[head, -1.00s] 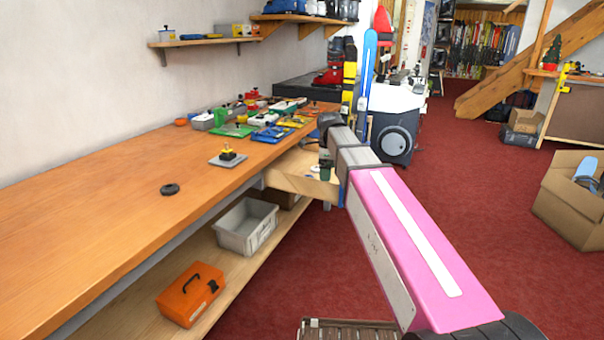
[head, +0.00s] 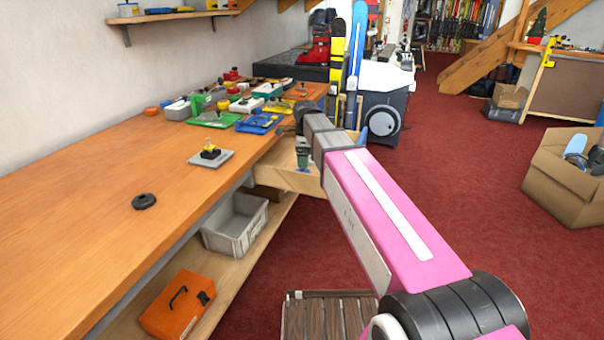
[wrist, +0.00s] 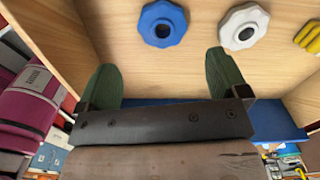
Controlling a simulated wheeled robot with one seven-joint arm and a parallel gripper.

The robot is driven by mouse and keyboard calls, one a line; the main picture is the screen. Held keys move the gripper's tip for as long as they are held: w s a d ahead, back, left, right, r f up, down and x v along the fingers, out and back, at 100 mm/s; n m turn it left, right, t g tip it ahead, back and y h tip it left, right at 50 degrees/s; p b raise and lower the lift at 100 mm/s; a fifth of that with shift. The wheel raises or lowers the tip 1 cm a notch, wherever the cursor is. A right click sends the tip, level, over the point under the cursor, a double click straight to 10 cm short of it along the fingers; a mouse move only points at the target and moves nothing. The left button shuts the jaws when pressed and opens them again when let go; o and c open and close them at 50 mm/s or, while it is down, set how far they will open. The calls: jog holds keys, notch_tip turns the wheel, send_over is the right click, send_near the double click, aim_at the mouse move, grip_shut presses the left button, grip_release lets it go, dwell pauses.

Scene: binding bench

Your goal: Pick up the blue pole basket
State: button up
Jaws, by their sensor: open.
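The blue pole basket (wrist: 162,22) is a blue scalloped disc with a hole in its middle. It lies on a pale wooden surface near the top of the wrist view. My gripper (wrist: 162,72) is open, its two green fingers apart, with nothing between them. The basket shows beyond the fingertips, between their lines, and is not touched. In the head view my gripper (head: 303,160) is over the open wooden drawer (head: 280,180) under the bench; the basket cannot be made out there.
A whitish basket (wrist: 243,27) lies just right of the blue one, with a yellow item (wrist: 310,35) farther right. Wooden walls border the drawer. The bench top (head: 90,220) holds a black ring (head: 144,201) and several tools. A grey bin (head: 236,225) and orange case (head: 178,305) sit below.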

jog(key=shift+w+a+f, duration=0.15)
jog(key=shift+f, duration=1.35)
jog(key=shift+w+a+f, duration=0.1)
jog(key=shift+f, duration=1.4)
jog(key=c, duration=1)
